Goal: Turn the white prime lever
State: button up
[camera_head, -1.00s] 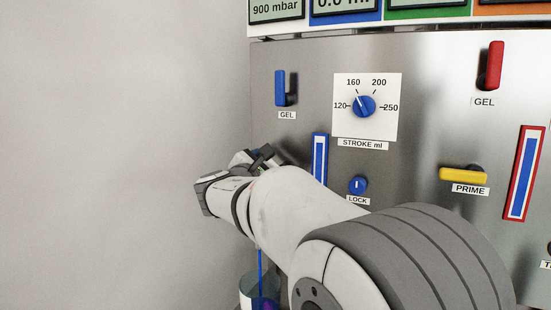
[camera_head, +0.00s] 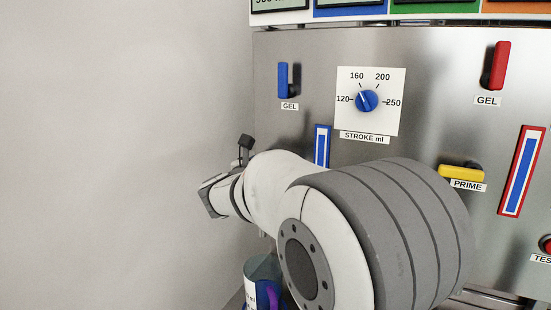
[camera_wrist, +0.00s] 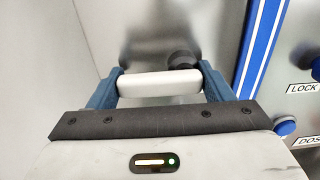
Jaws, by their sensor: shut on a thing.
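The white prime lever (camera_wrist: 158,85) shows in the wrist view as a pale bar lying nearly level across the picture. A dark round hub (camera_wrist: 182,61) sits behind its right part, at the steel panel. My gripper (camera_wrist: 159,83) has one blue finger at each end of the bar and is shut on it. In the head view my own arm covers the white lever and most of my gripper.
A yellow PRIME lever (camera_head: 460,172), a blue GEL lever (camera_head: 283,80), a red GEL lever (camera_head: 499,66) and a stroke dial (camera_head: 367,101) are on the panel. A bottle (camera_head: 262,268) stands below my arm. A plain wall (camera_head: 120,150) is at the left.

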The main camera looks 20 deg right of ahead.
jog(key=shift+a+r, duration=0.1)
dwell(0.3)
jog(key=o, duration=1)
jog(key=shift+c, duration=0.2)
jog(key=v, duration=0.7)
jog(key=shift+s+a, duration=0.25)
jog(key=shift+a, duration=0.1)
